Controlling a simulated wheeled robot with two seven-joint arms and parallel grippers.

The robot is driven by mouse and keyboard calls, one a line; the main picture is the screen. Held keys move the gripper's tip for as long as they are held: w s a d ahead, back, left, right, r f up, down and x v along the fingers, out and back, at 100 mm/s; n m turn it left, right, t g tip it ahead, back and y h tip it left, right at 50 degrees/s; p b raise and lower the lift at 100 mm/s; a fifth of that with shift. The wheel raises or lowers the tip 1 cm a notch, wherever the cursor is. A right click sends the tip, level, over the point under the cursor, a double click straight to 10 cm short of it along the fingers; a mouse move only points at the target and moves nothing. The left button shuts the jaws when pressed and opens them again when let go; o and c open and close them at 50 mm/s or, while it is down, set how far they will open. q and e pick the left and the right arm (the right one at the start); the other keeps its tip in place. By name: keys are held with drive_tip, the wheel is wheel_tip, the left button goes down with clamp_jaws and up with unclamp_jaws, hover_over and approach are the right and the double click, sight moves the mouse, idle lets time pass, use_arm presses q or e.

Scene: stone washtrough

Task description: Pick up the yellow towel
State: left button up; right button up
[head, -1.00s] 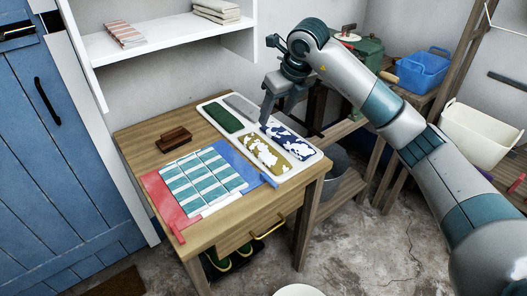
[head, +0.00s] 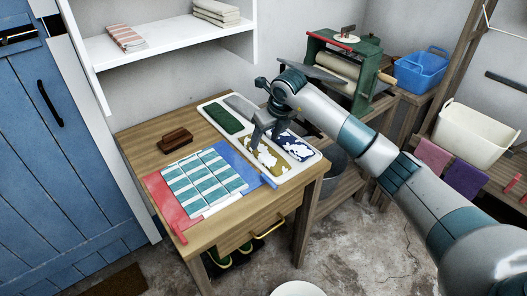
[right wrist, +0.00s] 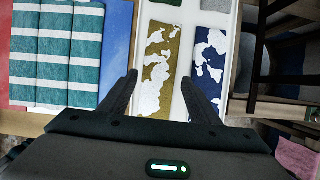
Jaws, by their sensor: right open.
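The yellow towel (head: 268,160) is folded, mustard with white patches, and lies in a white tray (head: 222,143) on the wooden table. In the right wrist view the yellow towel (right wrist: 156,62) lies between the fingers as seen from above. My right gripper (head: 265,141) is over the tray, its fingers pointing down at the yellow towel. It also shows in the right wrist view (right wrist: 160,78), open and empty, one finger on each side of the towel. Whether the fingertips touch the tray is unclear. My left gripper is out of view.
A blue and white towel (head: 293,146) lies close to the right of the yellow one. A green towel (head: 225,118) shares the tray. Striped teal cloth (head: 203,180) on a red and blue mat and a brown brush (head: 174,140) lie on the table.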

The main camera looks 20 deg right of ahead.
sight(261, 148)
idle(0.3)
drive_tip(key=shift+w+a+f+p, duration=0.1)
drive_tip(key=shift+w+f+p, duration=0.1)
drive_tip(key=shift+f+p, duration=0.2)
drive_tip(key=shift+w+f, duration=0.15)
drive_tip(key=shift+f, duration=0.25)
drive_tip(key=shift+p+x, duration=0.55)
drive_tip(key=shift+x, duration=1.2)
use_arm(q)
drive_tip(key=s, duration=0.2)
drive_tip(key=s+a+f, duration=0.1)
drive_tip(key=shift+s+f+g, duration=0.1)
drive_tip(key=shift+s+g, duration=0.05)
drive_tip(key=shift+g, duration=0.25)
use_arm(e)
drive_tip(key=shift+r, duration=0.1)
drive_tip(key=c, duration=1)
